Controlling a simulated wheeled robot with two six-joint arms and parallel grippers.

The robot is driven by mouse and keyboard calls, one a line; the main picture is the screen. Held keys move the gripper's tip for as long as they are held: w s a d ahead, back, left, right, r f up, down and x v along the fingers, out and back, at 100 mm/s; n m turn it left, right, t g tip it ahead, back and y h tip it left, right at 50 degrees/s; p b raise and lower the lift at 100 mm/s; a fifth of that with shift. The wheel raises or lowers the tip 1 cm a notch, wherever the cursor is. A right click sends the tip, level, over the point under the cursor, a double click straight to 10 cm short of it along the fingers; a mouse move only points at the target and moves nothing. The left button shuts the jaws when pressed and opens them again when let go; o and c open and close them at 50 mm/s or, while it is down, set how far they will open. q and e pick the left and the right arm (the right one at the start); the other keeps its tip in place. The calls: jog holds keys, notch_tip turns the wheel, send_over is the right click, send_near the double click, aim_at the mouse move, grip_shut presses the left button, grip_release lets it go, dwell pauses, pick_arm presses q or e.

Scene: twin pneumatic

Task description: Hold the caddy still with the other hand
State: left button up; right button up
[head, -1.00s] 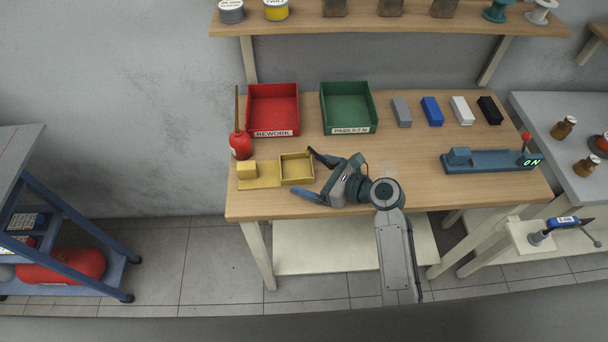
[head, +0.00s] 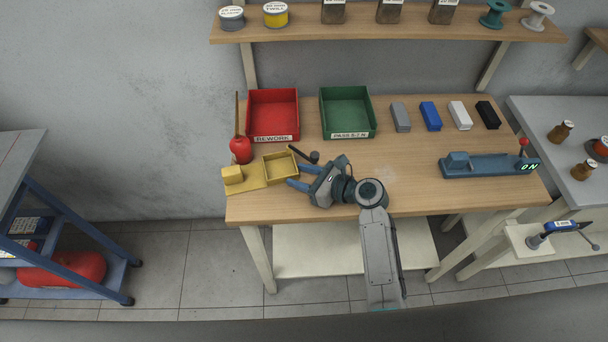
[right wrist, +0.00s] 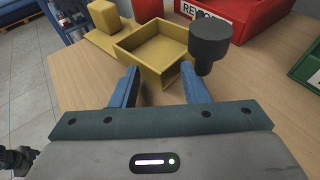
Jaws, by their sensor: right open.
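The yellow caddy (head: 262,183) lies at the left front of the wooden bench, turned at an angle. It has an open square box at its right end and a yellow block (head: 232,175) at its left end. My right gripper (head: 290,176) is open at the box's right side. In the right wrist view the near corner of the caddy's box (right wrist: 160,70) lies between the two blue fingers. I cannot tell whether they touch it. A dark knob-ended piece (right wrist: 210,45) stands by the box's right side in that view. My left gripper is not in view.
The red rework bin (head: 273,138) and green pass bin (head: 348,134) are further back. Several small blocks (head: 431,116) and a blue fixture (head: 490,165) are at the right. The bench's middle is clear.

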grip_shut()
jog(key=o, duration=0.9)
grip_release()
jog(key=shift+c, duration=0.2)
